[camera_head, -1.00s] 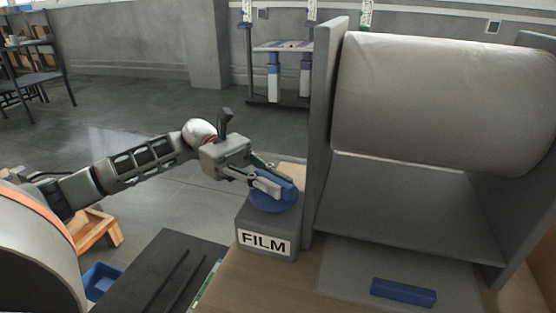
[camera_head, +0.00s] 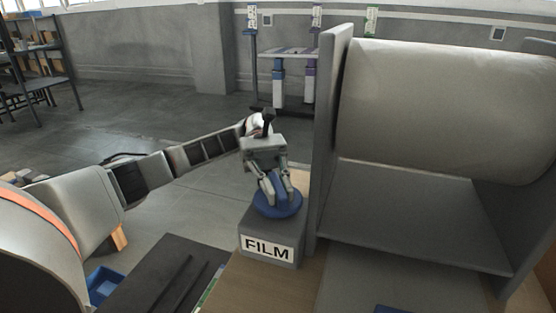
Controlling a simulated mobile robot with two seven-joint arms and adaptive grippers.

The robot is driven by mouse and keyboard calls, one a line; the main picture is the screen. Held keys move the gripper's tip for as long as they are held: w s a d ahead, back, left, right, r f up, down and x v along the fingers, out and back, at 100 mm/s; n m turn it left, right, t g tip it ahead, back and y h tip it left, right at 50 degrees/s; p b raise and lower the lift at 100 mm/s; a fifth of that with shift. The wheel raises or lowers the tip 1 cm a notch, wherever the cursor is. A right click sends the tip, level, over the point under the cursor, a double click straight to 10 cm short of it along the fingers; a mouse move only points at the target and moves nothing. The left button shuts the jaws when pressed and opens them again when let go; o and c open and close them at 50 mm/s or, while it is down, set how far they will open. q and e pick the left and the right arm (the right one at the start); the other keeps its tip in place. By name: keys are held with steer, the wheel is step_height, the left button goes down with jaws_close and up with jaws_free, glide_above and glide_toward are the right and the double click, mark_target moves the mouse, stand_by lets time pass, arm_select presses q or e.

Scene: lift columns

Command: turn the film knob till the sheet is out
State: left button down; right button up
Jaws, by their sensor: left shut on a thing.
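The blue film knob (camera_head: 286,209) sits on top of a grey box with a white FILM label (camera_head: 268,249). My left gripper (camera_head: 278,200) comes down on the knob from behind and is shut on its raised middle part. A big pale film roll (camera_head: 450,110) lies across a grey stand (camera_head: 327,130) on the right. No loose sheet end shows hanging clear of the roll. A blue block (camera_head: 400,309) shows only as a sliver at the bottom edge. My right gripper is not in view.
A dark slotted board (camera_head: 165,275) and a blue bin (camera_head: 104,284) are at the lower left. The wooden table top (camera_head: 255,290) shows in front of the box. A rack with bottles (camera_head: 285,55) stands at the back by the wall.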

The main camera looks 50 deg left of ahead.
mark_target(278, 184)
arm_select(q)
steer(key=shift+f+m+g+y, duration=0.2)
steer(key=shift+m+g+y, duration=0.15)
steer(key=shift+g, duration=0.25)
steer(key=c, duration=2)
jaws_free()
steer(key=shift+d, duration=0.1)
steer(key=shift+c, duration=0.2)
steer(key=shift+r, duration=0.1)
step_height(278, 184, up, 10)
